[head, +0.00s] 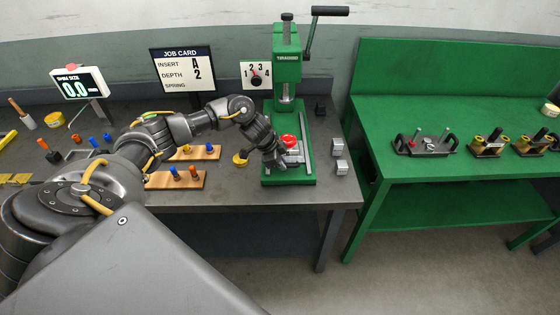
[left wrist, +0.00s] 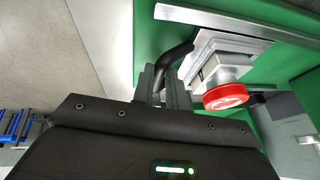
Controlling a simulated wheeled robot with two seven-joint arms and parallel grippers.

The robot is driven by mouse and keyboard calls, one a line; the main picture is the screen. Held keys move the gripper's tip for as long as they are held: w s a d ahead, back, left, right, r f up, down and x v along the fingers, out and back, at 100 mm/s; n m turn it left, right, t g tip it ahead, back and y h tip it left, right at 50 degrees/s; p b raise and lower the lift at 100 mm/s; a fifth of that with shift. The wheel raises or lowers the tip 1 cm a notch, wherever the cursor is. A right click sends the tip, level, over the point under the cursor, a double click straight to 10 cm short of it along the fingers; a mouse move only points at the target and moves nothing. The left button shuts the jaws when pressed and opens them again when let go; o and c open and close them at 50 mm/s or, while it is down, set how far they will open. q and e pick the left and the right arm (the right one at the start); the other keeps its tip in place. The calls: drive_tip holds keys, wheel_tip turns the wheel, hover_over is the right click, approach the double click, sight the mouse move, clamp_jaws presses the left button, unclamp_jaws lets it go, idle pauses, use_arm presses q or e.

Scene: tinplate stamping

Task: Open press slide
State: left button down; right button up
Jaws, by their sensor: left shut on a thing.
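The green press (head: 287,70) stands on the grey bench, with its base (head: 306,176) toward me. A metal slide (head: 297,158) with a red round knob (head: 289,141) sits on the base. In the left wrist view the slide (left wrist: 210,55) shows a black curved handle (left wrist: 178,52) at its side and the red knob (left wrist: 226,96) on top. My left gripper (head: 276,158) is low over the left part of the base. In the wrist view its fingers (left wrist: 165,82) are shut on the black handle. The fingers partly hide the handle's end. My right gripper is not in view.
Wooden blocks with colored pegs (head: 176,179) lie left of the press. Small metal blocks (head: 340,157) lie right of it. The press lever (head: 312,30) sticks up at the top. A green bench (head: 460,100) with several fixtures stands at the right, beyond a gap.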

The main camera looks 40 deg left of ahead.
use_arm(q)
drive_tip(key=shift+a, duration=0.3)
drive_tip(key=c, duration=1.5)
unclamp_jaws()
drive_tip(key=shift+o, duration=0.5)
drive_tip(key=shift+d, duration=0.1)
drive_tip(key=shift+r, duration=0.35)
drive_tip(key=b+v, duration=0.1)
drive_tip(key=v, duration=0.9)
drive_tip(key=shift+s+b, duration=0.15)
drive_tip(key=shift+b, duration=0.25)
